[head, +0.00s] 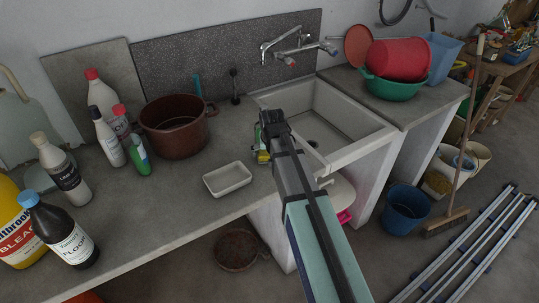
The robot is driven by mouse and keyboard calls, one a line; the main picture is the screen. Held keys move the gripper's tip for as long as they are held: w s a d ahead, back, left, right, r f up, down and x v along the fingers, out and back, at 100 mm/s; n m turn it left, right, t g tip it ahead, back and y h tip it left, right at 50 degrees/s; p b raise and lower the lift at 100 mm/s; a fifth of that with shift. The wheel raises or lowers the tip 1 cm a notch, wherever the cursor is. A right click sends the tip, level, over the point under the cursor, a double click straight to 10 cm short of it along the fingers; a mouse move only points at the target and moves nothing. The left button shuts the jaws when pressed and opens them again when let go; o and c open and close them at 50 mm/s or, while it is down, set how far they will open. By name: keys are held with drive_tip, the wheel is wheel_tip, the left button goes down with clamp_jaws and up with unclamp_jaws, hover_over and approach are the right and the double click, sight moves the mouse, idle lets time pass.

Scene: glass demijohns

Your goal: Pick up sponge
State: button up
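A small yellow and green item (263,157), which looks like the sponge, lies on the grey counter (190,208) just left of the sink. My arm and gripper hide part of it. My gripper (264,143) is over or right beside it, seen from behind and above. Its fingertips are not clearly visible, so I cannot tell whether they touch the item or are open or shut.
A white dish (228,179) sits left of my gripper. A brown pot (174,127) and several bottles (108,138) stand farther left. The sink basin (327,112) is to the right, with a red bowl (398,59) beyond. A blue bucket (404,208) stands on the floor.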

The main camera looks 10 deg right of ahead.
drive_tip(key=c, duration=0.6)
drive_tip(key=shift+o, duration=0.2)
drive_tip(key=shift+r, duration=0.2)
